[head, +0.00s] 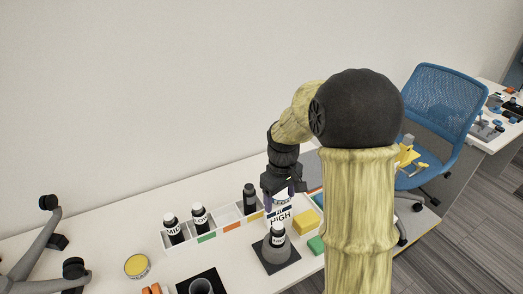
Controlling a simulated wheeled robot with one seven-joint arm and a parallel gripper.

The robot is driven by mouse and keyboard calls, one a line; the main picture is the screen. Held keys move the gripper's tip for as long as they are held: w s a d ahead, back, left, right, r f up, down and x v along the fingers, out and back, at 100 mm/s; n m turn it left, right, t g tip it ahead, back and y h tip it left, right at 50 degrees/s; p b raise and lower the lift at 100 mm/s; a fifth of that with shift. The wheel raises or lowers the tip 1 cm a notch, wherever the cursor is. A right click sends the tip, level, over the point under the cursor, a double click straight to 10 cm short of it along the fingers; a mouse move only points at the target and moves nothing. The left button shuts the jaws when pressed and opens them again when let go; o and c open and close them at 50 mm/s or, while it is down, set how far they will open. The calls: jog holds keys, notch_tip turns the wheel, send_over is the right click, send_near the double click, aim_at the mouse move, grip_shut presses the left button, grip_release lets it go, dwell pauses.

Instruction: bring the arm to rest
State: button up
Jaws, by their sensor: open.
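My gripper (284,190) is at the end of my arm, over the right part of the white table (110,219). It points down with its jaws apart.
A divided white tray (225,216) holds several dark bottles left of my gripper. A yellow block (306,222) and green block (316,245) lie to the right. A blue chair (444,105) is beyond the table's right end.

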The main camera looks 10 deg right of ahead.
jog(key=s+m+t, duration=0.2)
jog(key=s+m, duration=0.3)
jog(key=s, duration=0.9)
jog(key=shift+r+m+t, duration=0.3)
jog(key=shift+m, duration=0.1)
jog(key=shift+s, duration=0.25)
jog(key=shift+w, duration=0.1)
